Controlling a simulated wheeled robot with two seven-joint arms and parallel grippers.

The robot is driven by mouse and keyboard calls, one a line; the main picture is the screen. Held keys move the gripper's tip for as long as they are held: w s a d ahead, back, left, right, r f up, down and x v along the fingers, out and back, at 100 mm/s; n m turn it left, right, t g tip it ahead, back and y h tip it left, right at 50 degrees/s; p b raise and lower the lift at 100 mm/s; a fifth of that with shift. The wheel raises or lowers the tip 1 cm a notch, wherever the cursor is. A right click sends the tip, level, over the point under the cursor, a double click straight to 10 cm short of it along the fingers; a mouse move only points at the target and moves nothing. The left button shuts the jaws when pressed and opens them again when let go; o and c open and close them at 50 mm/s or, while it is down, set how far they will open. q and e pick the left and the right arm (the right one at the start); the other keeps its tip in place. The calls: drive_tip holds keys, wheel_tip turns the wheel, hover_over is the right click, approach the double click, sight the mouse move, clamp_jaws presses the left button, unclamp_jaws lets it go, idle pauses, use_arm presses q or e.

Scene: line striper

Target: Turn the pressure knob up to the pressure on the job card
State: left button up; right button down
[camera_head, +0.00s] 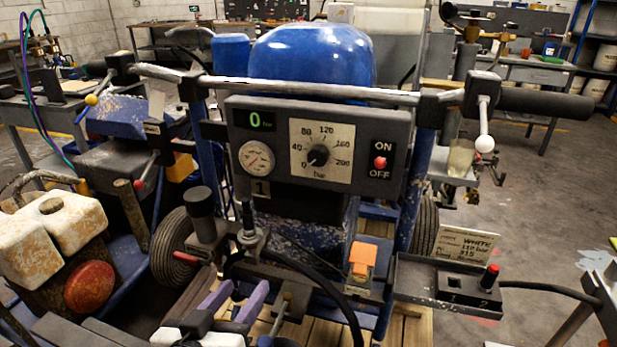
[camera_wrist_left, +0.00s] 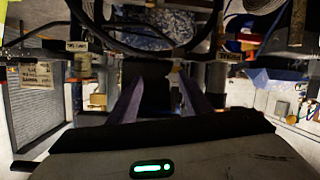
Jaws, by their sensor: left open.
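The pressure knob (camera_head: 318,156) is a small black knob at the centre of a pale dial marked 0 to 200 bar on the grey control panel (camera_head: 222,140). Its pointer is too small to read surely. The green display (camera_head: 258,120) reads 0. The job card (camera_head: 465,246) hangs at the right and appears to read "WHITE", 110 bar, 315. My left gripper (camera_head: 242,290), with purple fingers, is open and empty, low in front of the machine and well below the knob. Its fingers also show apart in the left wrist view (camera_wrist_left: 160,80). The knob is not identifiable there. My right gripper is not in view.
A red ON/OFF switch (camera_head: 380,162) is right of the dial, and a round gauge (camera_head: 256,158) is left of it. A handlebar (camera_head: 300,92) runs above the panel. A black hose (camera_head: 335,290) and an orange block (camera_head: 363,260) lie near my left gripper.

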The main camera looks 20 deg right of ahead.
use_arm(q)
drive_tip(key=d+r+m+t+h+b, duration=0.15)
drive_tip(key=d+r, duration=0.35)
drive_tip(key=r, duration=0.5)
drive_tip(key=m+h+b, duration=0.2)
approach(317, 159)
drive_tip(key=shift+t, duration=0.35)
drive_tip(key=x, duration=0.6)
drive_tip(key=shift+w+d+f, duration=0.15)
drive_tip(key=shift+w+d, duration=0.1)
drive_tip(key=shift+d, duration=0.05)
drive_tip(key=shift+w+d, duration=0.3)
drive_tip(key=shift+w, duration=0.1)
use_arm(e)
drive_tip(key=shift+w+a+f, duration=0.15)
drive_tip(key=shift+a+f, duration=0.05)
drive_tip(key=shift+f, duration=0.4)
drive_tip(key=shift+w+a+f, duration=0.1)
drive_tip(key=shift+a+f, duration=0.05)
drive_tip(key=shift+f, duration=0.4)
use_arm(q)
drive_tip(key=c, duration=1.1)
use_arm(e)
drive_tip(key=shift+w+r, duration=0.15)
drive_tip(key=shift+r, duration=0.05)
use_arm(q)
drive_tip(key=shift+p, duration=0.3)
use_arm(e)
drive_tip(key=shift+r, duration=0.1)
